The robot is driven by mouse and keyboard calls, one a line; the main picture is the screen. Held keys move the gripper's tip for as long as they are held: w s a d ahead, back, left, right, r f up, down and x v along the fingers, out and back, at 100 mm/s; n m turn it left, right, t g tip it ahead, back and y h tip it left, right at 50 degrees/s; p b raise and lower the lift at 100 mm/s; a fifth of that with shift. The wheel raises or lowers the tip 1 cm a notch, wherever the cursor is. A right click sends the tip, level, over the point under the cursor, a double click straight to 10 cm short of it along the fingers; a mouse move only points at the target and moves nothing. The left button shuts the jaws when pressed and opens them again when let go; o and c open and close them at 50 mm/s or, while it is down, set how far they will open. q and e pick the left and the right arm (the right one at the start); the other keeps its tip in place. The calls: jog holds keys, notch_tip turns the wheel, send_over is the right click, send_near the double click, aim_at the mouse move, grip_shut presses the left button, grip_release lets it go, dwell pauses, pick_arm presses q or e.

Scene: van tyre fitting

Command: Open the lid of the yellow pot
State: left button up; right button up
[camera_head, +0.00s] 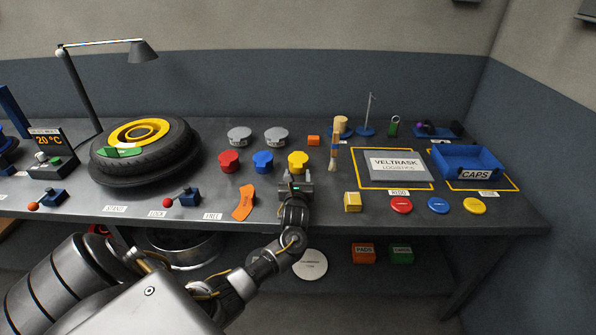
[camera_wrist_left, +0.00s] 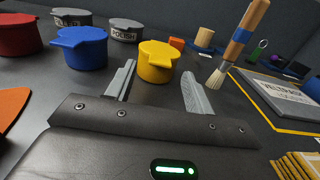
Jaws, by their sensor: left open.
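The yellow pot (camera_head: 298,164) stands on the bench with its lid on, at the right end of a row with the blue pot (camera_head: 263,162) and the red pot (camera_head: 228,161). My left gripper (camera_head: 296,180) is just in front of the yellow pot, low over the bench. In the left wrist view the yellow pot (camera_wrist_left: 157,62) is beyond and between the two open fingers (camera_wrist_left: 158,92). Nothing is between the fingers, and the pot appears apart from them. My right gripper is not in view.
A brush (camera_head: 334,158) stands right of the yellow pot, close to the right finger's side. Two grey pots (camera_head: 240,136) stand behind. A tyre (camera_head: 143,160) is at left.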

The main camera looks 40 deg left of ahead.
aim_at(298, 160)
pick_arm(q)
jog(key=shift+x, duration=1.95)
jog(key=shift+c, duration=0.4)
grip_shut()
